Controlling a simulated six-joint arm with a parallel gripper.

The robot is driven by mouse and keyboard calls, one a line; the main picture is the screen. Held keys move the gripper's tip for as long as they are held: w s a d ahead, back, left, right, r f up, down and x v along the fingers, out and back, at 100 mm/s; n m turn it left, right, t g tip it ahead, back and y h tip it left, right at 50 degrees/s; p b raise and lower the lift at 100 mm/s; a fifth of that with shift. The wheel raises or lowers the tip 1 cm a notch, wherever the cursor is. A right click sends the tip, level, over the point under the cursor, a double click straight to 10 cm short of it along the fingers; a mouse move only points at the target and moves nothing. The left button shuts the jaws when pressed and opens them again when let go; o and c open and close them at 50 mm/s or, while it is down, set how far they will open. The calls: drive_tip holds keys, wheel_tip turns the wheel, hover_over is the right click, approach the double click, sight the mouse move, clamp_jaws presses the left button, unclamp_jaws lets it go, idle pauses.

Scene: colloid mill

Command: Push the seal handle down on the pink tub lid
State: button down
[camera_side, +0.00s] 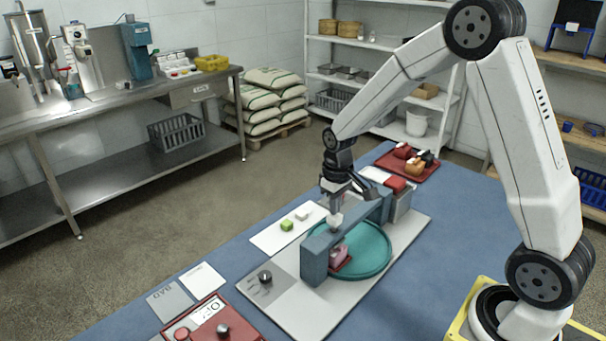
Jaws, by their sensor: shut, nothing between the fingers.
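A small pink tub (340,256) sits on the teal round plate (376,262), under the blue-grey bridge frame (314,262). The tub is small in view and partly covered by the frame, so its lid and seal handle cannot be made out clearly. A small pale piece (335,222) shows just below the gripper at the bridge. I cannot tell whether the gripper touches it.
A white board (268,240) with a green block (287,225) and a pale block lies left of the plate. A red tray (428,169) with several items stands behind. A red control box (243,331) and two cards are in front. Blue table surface is free at the right.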

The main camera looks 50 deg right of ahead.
drive_tip(key=shift+r, duration=2.9)
drive_tip(key=shift+r, duration=1.1)
idle(4.0)
